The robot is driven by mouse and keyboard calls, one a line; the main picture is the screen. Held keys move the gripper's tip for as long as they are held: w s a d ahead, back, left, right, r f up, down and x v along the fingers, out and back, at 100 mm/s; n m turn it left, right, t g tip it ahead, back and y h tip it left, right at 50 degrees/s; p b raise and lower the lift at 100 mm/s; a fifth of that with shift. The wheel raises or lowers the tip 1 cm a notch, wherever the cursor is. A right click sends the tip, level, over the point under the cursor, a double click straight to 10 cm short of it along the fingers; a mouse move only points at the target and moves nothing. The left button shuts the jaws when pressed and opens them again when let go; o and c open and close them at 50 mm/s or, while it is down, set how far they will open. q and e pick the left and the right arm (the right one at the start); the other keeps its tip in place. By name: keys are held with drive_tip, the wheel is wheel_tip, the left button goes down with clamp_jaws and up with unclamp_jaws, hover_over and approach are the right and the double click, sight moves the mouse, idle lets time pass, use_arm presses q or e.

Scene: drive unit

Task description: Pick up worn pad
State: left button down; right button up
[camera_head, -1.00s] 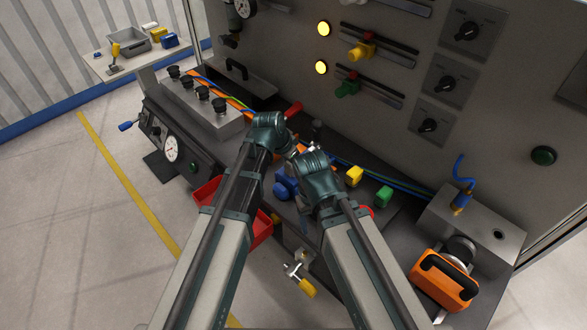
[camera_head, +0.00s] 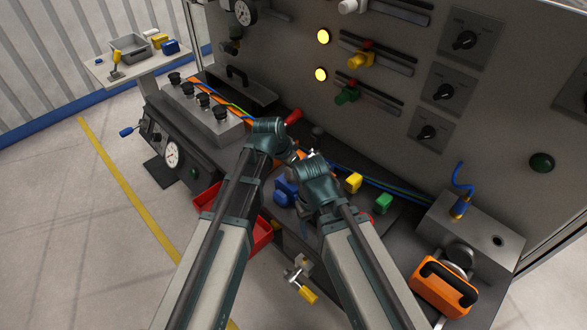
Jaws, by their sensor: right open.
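I cannot make out the worn pad for certain; my arms cover much of the middle of the bench. My right gripper (camera_head: 304,211) is open, small and partly hidden under its own wrist, low over the bench beside a blue knob-like part (camera_head: 286,190). I see nothing clearly between its fingers. My left arm reaches over the bench to the left of the right one, and its fingers are hidden behind its links. A red tray (camera_head: 260,238) shows on both sides of my left forearm, its inside mostly covered.
Yellow (camera_head: 354,182) and green (camera_head: 384,202) blocks stand right of my right wrist. An orange-handled unit (camera_head: 443,291) is at lower right. A yellow padlock (camera_head: 308,296) hangs in front. The control panel (camera_head: 300,105) rises behind. A side table (camera_head: 100,70) stands at far left.

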use_arm(q)
wheel_tip(320, 180, up, 9)
drive_tip(key=p, duration=0.8)
drive_tip(key=shift+r+p, duration=0.15)
drive_tip(key=shift+p, duration=0.25)
